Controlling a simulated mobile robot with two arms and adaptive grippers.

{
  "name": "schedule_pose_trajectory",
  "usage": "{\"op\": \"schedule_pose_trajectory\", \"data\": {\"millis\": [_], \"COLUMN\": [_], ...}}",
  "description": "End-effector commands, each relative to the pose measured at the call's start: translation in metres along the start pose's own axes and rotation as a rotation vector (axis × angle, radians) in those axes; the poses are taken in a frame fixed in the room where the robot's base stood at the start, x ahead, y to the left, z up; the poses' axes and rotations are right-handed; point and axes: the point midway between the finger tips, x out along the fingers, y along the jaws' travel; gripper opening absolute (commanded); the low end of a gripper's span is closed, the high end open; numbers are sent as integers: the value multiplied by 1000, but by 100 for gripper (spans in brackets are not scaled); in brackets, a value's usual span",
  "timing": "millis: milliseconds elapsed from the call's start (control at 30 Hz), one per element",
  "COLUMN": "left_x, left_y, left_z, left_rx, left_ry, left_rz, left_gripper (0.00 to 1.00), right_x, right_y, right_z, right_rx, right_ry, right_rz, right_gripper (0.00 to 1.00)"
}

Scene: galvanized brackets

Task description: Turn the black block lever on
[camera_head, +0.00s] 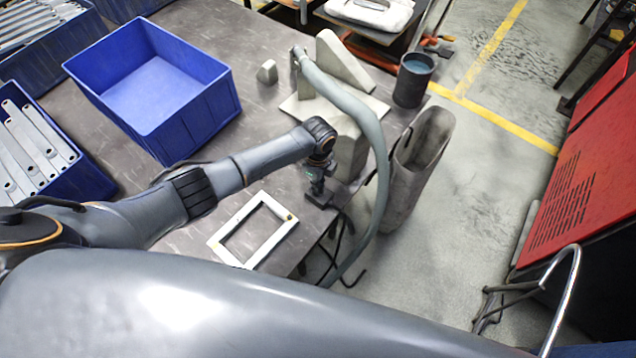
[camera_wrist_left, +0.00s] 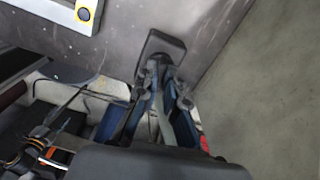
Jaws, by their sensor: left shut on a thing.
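My left gripper (camera_head: 319,188) points down at the table's right edge, with its arm coming in from the left. The left wrist view shows its two fingers (camera_wrist_left: 162,76) close together, shut on the black block lever. The dark mount of the black block lever (camera_wrist_left: 160,44) shows at the table edge just beyond the fingertips. The lever itself is mostly hidden between the fingers, and I cannot tell its angle. My right gripper is not in view.
A white frame (camera_head: 252,230) lies near the left gripper. An empty blue bin (camera_head: 205,115) and a bin of metal brackets (camera_head: 85,180) stand left. A grey hose (camera_head: 372,125) arches close to the gripper. A dark cup (camera_head: 412,85) stands at the back right.

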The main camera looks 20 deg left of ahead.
Motion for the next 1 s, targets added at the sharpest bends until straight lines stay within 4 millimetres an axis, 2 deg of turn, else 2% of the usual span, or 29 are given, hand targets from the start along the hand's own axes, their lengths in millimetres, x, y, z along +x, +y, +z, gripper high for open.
{"op": "schedule_pose_trajectory", "data": {"millis": [300, 800, 833, 933, 1000], "left_x": [0, 0, 0, 0, 0], "left_y": [0, 0, 0, 0, 0], "left_z": [-1, -1, -1, -1, -1], "left_rx": [108, 126, 125, 125, 125], "left_ry": [1, 1, 1, 1, 1], "left_rz": [-1, 0, 0, 0, 0], "left_gripper": [0, 0, 11, 31, 32], "right_x": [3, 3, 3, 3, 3], "right_y": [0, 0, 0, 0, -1], "right_z": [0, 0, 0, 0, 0], "right_rx": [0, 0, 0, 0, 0], "right_ry": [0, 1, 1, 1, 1], "right_rz": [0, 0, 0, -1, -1], "right_gripper": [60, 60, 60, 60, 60]}}
